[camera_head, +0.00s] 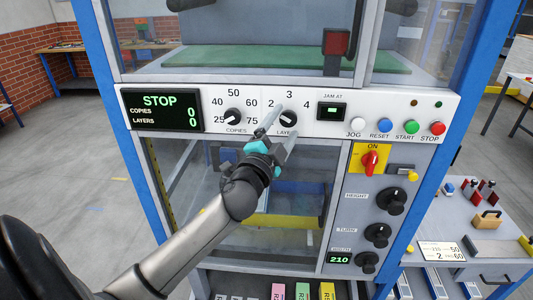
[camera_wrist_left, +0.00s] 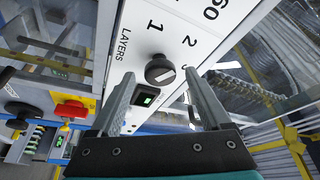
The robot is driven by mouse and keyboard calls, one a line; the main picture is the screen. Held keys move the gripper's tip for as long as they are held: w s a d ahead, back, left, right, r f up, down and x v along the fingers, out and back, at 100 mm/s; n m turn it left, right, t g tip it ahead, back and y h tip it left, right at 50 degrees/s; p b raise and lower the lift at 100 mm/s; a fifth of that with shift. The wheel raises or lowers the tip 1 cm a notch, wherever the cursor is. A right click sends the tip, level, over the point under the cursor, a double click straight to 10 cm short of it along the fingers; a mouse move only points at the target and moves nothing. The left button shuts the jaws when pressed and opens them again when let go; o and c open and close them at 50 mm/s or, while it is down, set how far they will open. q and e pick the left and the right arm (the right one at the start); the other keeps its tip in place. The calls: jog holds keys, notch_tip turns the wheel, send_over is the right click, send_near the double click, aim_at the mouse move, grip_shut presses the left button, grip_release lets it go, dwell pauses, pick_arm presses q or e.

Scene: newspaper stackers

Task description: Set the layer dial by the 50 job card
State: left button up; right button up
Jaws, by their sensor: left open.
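The layer dial (camera_head: 289,118) is a round black knob on the white control panel, with the numbers 2, 3 and 4 visible above it. It also shows in the left wrist view (camera_wrist_left: 160,69), with a pale pointer mark; I cannot tell surely which number it points to. My left gripper (camera_head: 285,122) is open at the dial, its fingers apart on either side of the knob's outline; I cannot tell if they touch it. The job card (camera_head: 440,251) lies on the bench at right, showing a 50, a 2 and a 60 in small print. My right gripper is not visible.
The display (camera_head: 160,110) reads STOP, copies 0, layers 0. The copies dial (camera_head: 233,117) sits left of the layer dial. The jam display (camera_head: 331,111) and several coloured buttons lie to the right. A yellow-and-red ON switch (camera_head: 370,160) is below.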

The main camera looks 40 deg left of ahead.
pick_arm(q)
jog(key=b+v, duration=0.4)
jog(key=v, duration=1)
